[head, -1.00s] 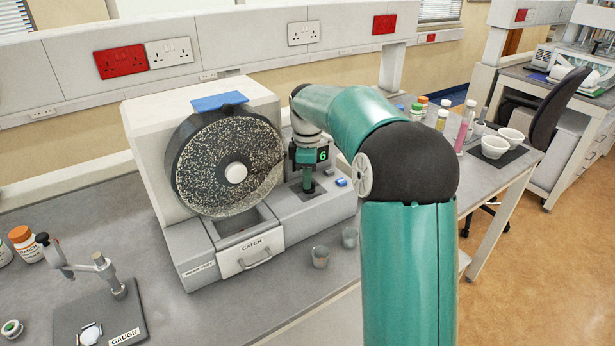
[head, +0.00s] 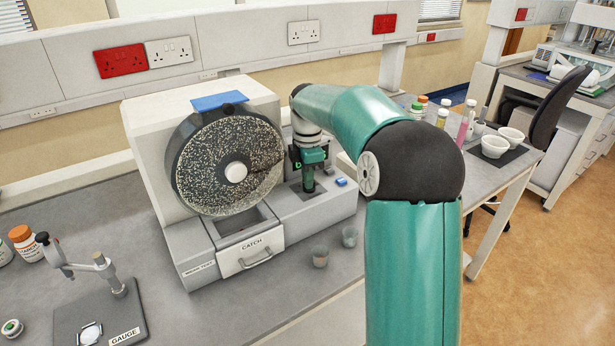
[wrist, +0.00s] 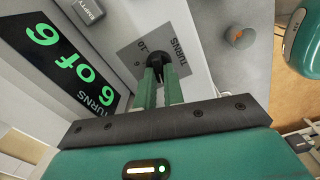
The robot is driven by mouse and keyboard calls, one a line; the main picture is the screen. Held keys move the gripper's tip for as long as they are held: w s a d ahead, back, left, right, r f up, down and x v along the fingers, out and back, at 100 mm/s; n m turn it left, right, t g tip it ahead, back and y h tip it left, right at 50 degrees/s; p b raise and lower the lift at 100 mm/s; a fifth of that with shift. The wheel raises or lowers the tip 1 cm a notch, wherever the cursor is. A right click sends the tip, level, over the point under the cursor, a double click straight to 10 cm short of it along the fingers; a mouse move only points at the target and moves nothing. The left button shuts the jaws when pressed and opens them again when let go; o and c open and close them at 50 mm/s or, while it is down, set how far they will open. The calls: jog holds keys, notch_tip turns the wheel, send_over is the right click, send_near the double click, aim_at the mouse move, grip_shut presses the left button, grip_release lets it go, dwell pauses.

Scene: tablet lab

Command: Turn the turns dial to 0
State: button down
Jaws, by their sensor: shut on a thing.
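The turns dial (wrist: 159,59) is a dark knob on a grey plate marked TURNS and 10, in the upper middle of the wrist view. My gripper (wrist: 160,72) points down at it, and its two green fingers are shut on the knob, hiding much of it. The display (wrist: 65,55) beside it reads 6 of 6 TURNS in green. In the head view my gripper (head: 308,188) is at the dial on the right of the drum machine, and it partly covers the display (head: 297,165).
The drum (head: 228,165) holds speckled contents, with a CATCH drawer (head: 250,254) below. A GAUGE stand (head: 100,310) is at the front left. Bowls (head: 495,147) stand at the right.

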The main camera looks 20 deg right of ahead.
jog(key=shift+r, duration=0.1)
jog(key=c, duration=1.5)
grip_release()
notch_tip(320, 180, up, 14)
jog(key=shift+f, duration=0.2)
